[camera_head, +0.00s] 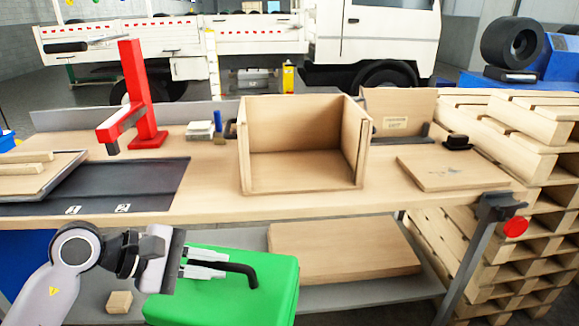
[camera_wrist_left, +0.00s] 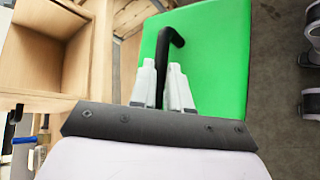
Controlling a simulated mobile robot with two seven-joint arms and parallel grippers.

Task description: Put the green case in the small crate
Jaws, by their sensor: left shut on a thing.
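The green case (camera_head: 268,290) has a black handle on its top and hangs in front of the workbench, below the height of its top. My left gripper (camera_head: 224,262) is shut on the case's black handle; the left wrist view shows the two fingers (camera_wrist_left: 166,88) on either side of the handle, with the green case (camera_wrist_left: 215,50) beyond. The small crate (camera_head: 302,185) is an open wooden box on the bench top, its front side open and its inside empty. It also shows at the left of the left wrist view (camera_wrist_left: 30,75). My right gripper is not in view.
A red press (camera_head: 135,95) and a dark mat (camera_head: 130,185) are on the bench's left side. A flat wooden board (camera_head: 450,172) lies right of the crate. A wooden slab (camera_head: 340,255) is on the lower shelf. Stacked pallets (camera_head: 530,180) stand at the right.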

